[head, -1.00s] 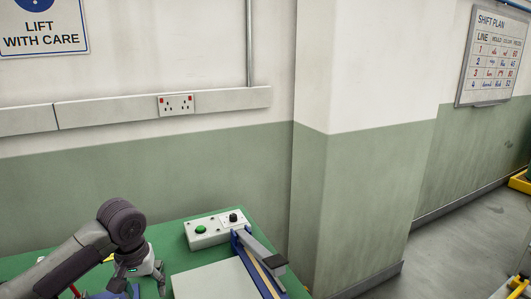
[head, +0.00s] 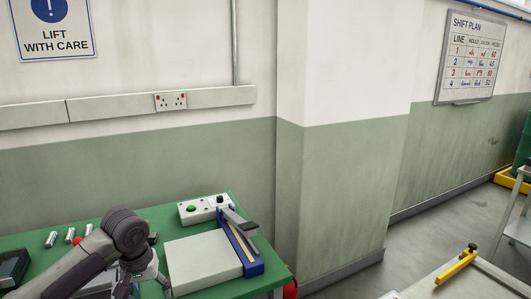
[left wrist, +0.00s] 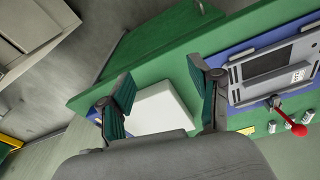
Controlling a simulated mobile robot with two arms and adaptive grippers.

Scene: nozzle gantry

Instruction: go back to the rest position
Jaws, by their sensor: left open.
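My left gripper (head: 141,284) is at the bottom of the head view, over the green bench (head: 275,262), just left of a pale flat-topped box (head: 203,262). The left wrist view shows its two dark green fingers (left wrist: 160,72) spread apart. The gripper is open. A white block (left wrist: 160,108) shows beyond the fingers, with no contact visible. My left arm hides part of the bench. My right gripper is in neither view.
A control box (head: 205,208) with a green button and a blue-edged fixture (head: 246,250) stand on the bench. Small metal cylinders (head: 51,239) lie at left. The left wrist view shows a grey machine (left wrist: 275,70) with a red lever knob (left wrist: 299,130) beside the right finger. A grey table (head: 450,283) stands at right.

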